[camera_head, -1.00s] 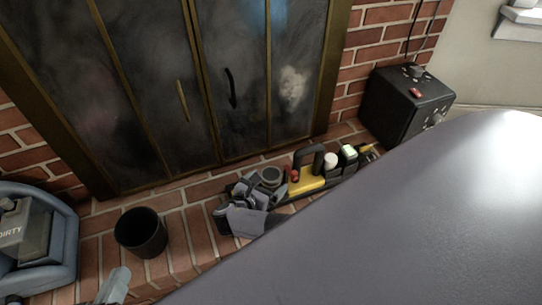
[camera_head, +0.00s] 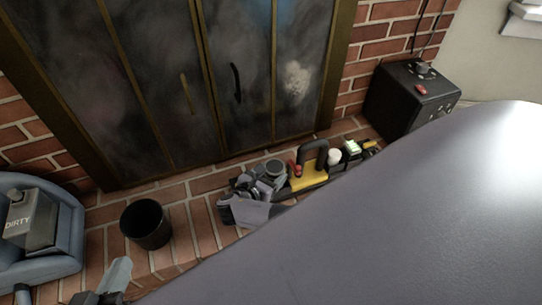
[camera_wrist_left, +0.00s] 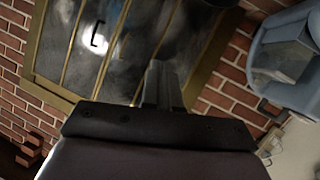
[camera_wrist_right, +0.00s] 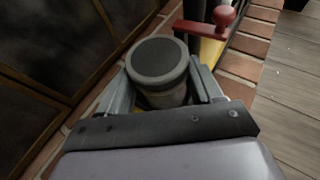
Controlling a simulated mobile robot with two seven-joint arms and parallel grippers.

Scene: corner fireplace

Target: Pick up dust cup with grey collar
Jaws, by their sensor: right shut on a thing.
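The dust cup with a grey collar (camera_wrist_right: 159,62) stands between the fingers of my right gripper (camera_wrist_right: 160,92), which is shut on it. Its round dark top and grey rim face the right wrist camera; its lower part is hidden by the gripper. In the head view the cup (camera_head: 275,167) shows at the left end of the row of gear on the brick hearth, with my right gripper (camera_head: 258,184) around it. My left gripper (camera_head: 116,277) is low at the left in the head view. Its fingers lie together, empty, in the left wrist view (camera_wrist_left: 162,70).
A yellow tool with a black handle (camera_head: 312,172) is close to the right of the cup. A black bin (camera_head: 147,223) and a blue tray with a box marked DIRTY (camera_head: 35,222) are left. A black box (camera_head: 412,98) stands back right. The fireplace doors (camera_head: 190,75) are behind.

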